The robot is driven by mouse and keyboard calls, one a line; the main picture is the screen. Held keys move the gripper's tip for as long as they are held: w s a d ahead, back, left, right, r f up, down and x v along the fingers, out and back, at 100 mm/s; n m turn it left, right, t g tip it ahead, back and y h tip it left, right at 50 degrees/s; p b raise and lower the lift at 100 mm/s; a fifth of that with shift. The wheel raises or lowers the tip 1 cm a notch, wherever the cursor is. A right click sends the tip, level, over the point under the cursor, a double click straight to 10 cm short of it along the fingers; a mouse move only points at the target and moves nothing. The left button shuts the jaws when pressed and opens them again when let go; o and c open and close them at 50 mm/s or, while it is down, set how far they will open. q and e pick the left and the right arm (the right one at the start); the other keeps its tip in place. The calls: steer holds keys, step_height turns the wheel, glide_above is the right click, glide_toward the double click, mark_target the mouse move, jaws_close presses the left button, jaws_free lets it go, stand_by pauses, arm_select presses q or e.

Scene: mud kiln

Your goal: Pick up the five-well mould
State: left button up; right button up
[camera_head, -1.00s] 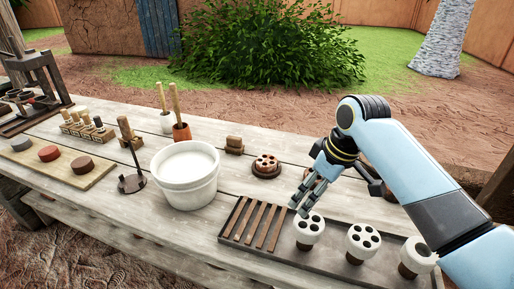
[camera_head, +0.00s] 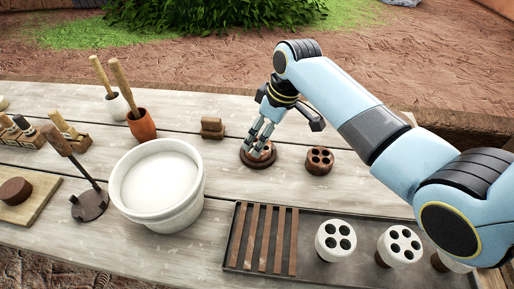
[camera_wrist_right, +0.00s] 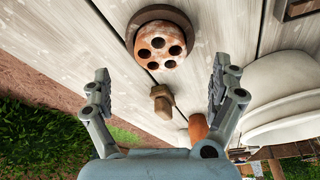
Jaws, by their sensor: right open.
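The five-well mould (camera_wrist_right: 160,45) is a reddish-brown round block with five dark holes in its top, seated on a dark round base (camera_wrist_right: 163,13). In the head view the mould (camera_head: 267,153) is partly hidden behind my right gripper's fingers. My right gripper (camera_head: 257,144) is open and points down over it. In the wrist view the open fingers (camera_wrist_right: 162,72) stand wide apart to either side, with the mould between and beyond their tips. I see no contact. My left gripper is not in view.
Another brown holed mould (camera_head: 319,160) stands close to the right. A dark tray (camera_head: 310,222) with slats and white holed pieces (camera_head: 335,240) lies in front. A white bucket (camera_head: 160,185), a small wooden block (camera_head: 212,128) and an orange pot (camera_head: 141,125) stand to the left.

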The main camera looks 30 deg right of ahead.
steer(key=x, duration=0.4)
steer(key=shift+w+a+f, duration=0.1)
steer(key=shift+f, duration=0.1)
steer(key=shift+w+f, duration=0.1)
steer(key=shift+f, duration=0.4)
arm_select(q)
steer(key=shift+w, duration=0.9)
arm_select(e)
steer(key=c, duration=0.4)
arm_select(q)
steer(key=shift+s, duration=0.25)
arm_select(e)
steer(key=c, duration=1.1)
steer(key=shift+r, duration=0.1)
